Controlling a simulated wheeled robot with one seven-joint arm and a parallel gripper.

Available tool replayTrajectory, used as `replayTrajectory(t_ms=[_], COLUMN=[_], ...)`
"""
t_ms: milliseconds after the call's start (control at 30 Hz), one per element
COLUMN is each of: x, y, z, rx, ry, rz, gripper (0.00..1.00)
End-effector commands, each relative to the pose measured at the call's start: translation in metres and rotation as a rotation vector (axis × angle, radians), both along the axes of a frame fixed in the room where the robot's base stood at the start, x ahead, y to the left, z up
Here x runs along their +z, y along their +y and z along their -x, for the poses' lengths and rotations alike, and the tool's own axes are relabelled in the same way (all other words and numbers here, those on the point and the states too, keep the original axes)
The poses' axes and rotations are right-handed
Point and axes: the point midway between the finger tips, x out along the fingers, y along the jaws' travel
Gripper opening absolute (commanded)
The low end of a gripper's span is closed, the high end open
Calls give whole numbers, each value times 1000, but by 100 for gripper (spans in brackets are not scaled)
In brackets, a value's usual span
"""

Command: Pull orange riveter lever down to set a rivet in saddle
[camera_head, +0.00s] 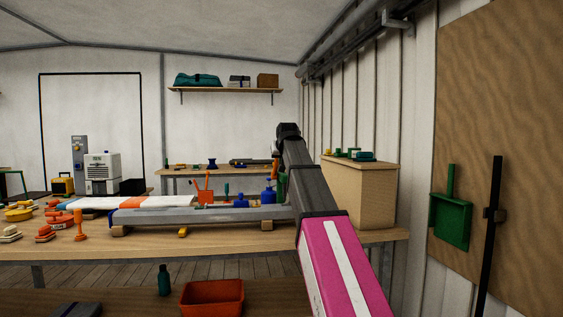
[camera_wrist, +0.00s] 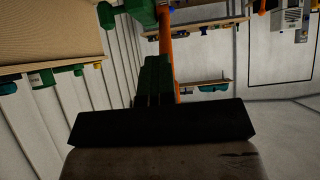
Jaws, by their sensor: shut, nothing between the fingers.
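My gripper (camera_wrist: 155,62) shows in the wrist view as dark fingers closed together, with nothing between them. An orange lever (camera_wrist: 166,42) rises just beyond the fingertips, beside a green riveter body (camera_wrist: 140,12) at the top edge. The fingers overlap the lever's lower part in the picture; I cannot tell whether they touch it. In the head view my arm hides the gripper and most of the riveter. Only a sliver of green (camera_head: 281,186) and a bit of orange (camera_head: 275,149) show at the arm's left edge. A grey spar (camera_head: 200,215) lies on the bench. The saddle and rivet cannot be made out.
A cardboard-coloured cabinet (camera_head: 358,195) stands to the right of my arm. A red tray (camera_head: 212,297) and green bottle (camera_head: 164,280) are in front.

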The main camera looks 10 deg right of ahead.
Motion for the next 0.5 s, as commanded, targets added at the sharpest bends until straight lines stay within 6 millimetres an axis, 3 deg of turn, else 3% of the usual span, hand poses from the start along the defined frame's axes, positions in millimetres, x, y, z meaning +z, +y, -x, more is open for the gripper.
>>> replayTrajectory(t_ms=[167, 500], x=[4, 30], y=[0, 0], z=[-6, -37], rx=[0, 0], ry=[0, -1], rz=[0, 0], gripper=[0, 0])
